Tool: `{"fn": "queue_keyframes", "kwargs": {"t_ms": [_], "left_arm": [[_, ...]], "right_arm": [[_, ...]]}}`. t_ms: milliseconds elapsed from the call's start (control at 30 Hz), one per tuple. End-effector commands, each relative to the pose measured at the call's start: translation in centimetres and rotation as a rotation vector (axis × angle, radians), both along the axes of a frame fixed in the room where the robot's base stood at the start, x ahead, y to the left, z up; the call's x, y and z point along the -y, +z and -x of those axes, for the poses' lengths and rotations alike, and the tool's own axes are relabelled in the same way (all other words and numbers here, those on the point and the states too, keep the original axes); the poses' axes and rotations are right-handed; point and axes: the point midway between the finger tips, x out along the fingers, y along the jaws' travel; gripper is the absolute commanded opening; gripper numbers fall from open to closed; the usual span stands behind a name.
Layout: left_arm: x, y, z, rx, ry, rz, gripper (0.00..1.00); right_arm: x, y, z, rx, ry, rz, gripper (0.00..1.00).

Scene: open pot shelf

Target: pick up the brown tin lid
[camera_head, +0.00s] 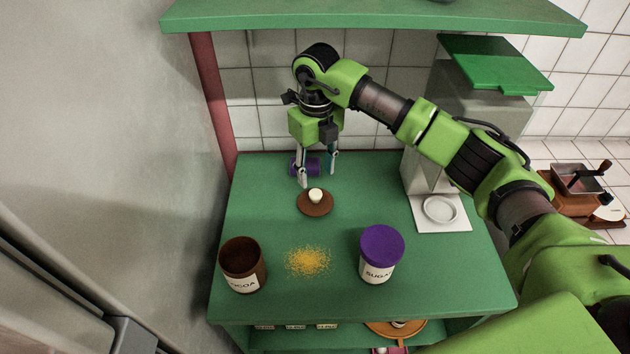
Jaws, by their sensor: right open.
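The brown tin lid (314,205) lies flat on the green shelf top. It is a round brown disc with a pale knob (315,195) in its middle. My right gripper (318,182) points down close to the knob, with its two fingers apart and nothing seen between them. In this view its fingertips show at and just behind the lid's far edge; I cannot tell their exact height. The brown cocoa tin (242,264) stands open at the front left. My left gripper is not in view.
A purple-lidded sugar tin (380,254) stands at the front right. Yellow grains (308,262) are spilled between the tins. A purple object (304,167) lies behind the gripper. A grey machine with a white base (457,218) stands right. A green shelf (380,14) hangs overhead.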

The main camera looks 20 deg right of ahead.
Motion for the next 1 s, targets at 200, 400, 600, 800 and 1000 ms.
{"fn": "queue_keyframes", "kwargs": {"t_ms": [200, 400, 600, 800, 1000], "left_arm": [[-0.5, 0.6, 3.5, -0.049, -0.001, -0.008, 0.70], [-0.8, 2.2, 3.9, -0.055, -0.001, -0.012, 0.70], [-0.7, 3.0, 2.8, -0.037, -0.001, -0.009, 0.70], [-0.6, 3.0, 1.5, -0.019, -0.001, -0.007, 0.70], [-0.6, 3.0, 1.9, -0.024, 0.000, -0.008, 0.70]], "right_arm": [[-0.1, -1.9, 0.1, -0.004, 0.001, -0.001, 0.43], [-0.1, -4.2, 0.1, -0.006, 0.000, 0.000, 0.43], [-0.1, -7.0, 0.0, -0.003, 0.000, -0.001, 0.43], [-0.1, -7.5, 0.0, 0.000, 0.001, 0.000, 0.43], [-0.1, -7.5, 0.0, 0.000, 0.001, -0.001, 0.11]]}}
